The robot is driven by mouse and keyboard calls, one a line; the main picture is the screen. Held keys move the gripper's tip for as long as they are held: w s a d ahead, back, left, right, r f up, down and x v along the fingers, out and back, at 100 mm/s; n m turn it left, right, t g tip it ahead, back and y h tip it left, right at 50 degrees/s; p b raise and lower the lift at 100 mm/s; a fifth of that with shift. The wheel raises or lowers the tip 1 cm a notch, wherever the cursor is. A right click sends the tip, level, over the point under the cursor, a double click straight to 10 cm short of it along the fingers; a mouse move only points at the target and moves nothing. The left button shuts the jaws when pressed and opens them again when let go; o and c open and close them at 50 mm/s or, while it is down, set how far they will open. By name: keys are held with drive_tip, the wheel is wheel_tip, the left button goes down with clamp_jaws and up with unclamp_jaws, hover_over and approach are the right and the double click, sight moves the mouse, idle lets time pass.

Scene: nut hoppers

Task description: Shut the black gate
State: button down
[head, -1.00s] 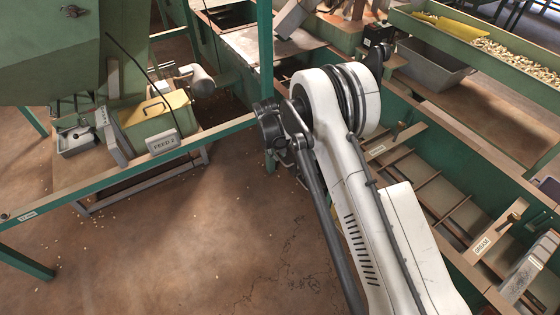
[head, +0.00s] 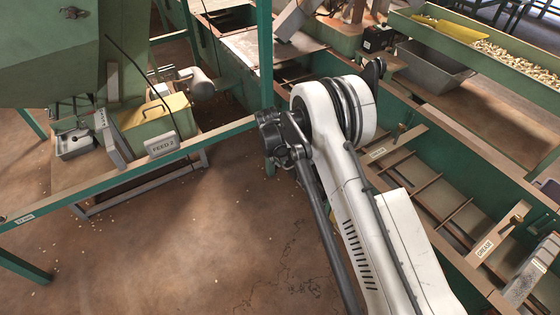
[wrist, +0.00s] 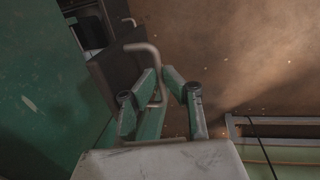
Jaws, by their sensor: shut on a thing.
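The black gate (wrist: 112,68) shows in the wrist view as a dark plate beside a green wall. A bent grey metal handle (wrist: 142,46) stands out from it. My gripper (wrist: 159,78) has green fingers on either side of the handle's bar and is shut on it. The lower end of the handle is partly hidden by the fingers. In the head view, my white arm fills the middle, and neither the gripper nor the gate can be made out.
A green wall (wrist: 35,90) is close on the left in the wrist view. In the head view, a green post (head: 265,55) stands beside my arm. A box labelled FEED 2 (head: 162,146) is at left, and a long divided green trough (head: 440,195) at right. Open floor (head: 170,245) lies between.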

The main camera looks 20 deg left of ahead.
drive_tip(key=w+d, duration=0.5)
drive_tip(key=w, duration=0.1)
drive_tip(key=shift+w+d, duration=0.2)
drive_tip(key=shift+w, duration=0.05)
drive_tip(key=c, duration=2.1)
unclamp_jaws()
drive_tip(key=shift+s, duration=0.1)
drive_tip(key=shift+r, duration=0.1)
drive_tip(key=r, duration=0.4)
drive_tip(key=s+a+r, duration=0.1)
drive_tip(key=r, duration=0.6)
drive_tip(key=shift+s+a+r, duration=0.3)
drive_tip(key=shift+s+r, duration=0.05)
